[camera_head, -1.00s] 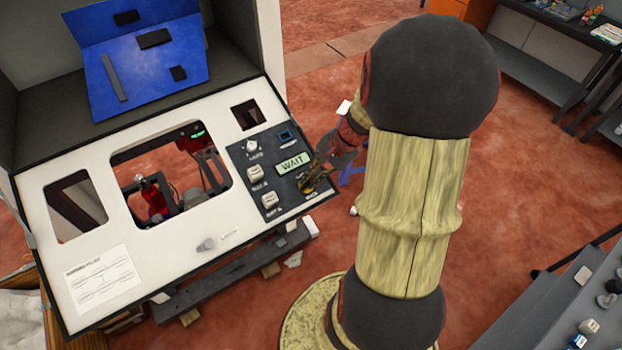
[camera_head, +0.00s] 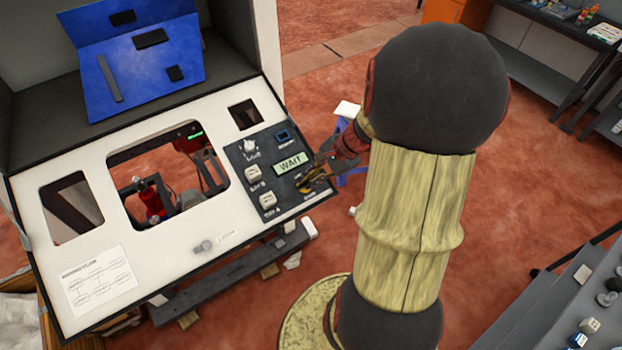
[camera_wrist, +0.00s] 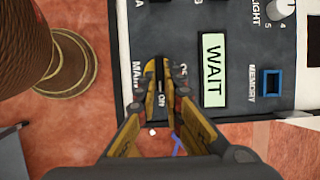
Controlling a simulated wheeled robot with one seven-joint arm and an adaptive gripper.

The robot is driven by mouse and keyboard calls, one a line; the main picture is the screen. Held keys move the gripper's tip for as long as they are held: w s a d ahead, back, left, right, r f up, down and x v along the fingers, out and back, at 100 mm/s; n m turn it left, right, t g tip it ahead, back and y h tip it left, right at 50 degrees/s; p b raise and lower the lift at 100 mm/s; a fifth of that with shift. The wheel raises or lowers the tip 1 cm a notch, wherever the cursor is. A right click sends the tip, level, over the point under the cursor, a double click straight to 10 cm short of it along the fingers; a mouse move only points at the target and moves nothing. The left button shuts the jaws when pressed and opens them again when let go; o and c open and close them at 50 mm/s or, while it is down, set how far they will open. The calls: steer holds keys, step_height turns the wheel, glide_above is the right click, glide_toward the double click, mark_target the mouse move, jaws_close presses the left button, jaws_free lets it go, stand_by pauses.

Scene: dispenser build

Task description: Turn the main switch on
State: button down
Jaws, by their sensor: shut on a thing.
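The dark control panel (camera_head: 244,172) sits at the right end of the white console face. Its green display (camera_head: 291,163) reads WAIT, and it also shows in the wrist view (camera_wrist: 213,70). My gripper (camera_head: 305,182) is at the panel's lower right corner. In the wrist view my gripper (camera_wrist: 159,72) has its yellow fingertips close together at the main switch (camera_wrist: 160,88), beside the labels MAIN and ON. The fingers are shut on the switch and hide most of it, so its exact position cannot be told.
A light knob (camera_head: 249,147) and two pale switches (camera_head: 252,173) are on the same panel. A blue-rimmed memory slot (camera_wrist: 271,83) is beside the display. The console has cut-out windows, with a red part (camera_head: 153,200) inside. A shelf (camera_head: 560,300) stands at the lower right.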

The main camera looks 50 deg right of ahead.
steer(key=c, duration=1.9)
jaws_free()
steer(key=v, duration=1.2)
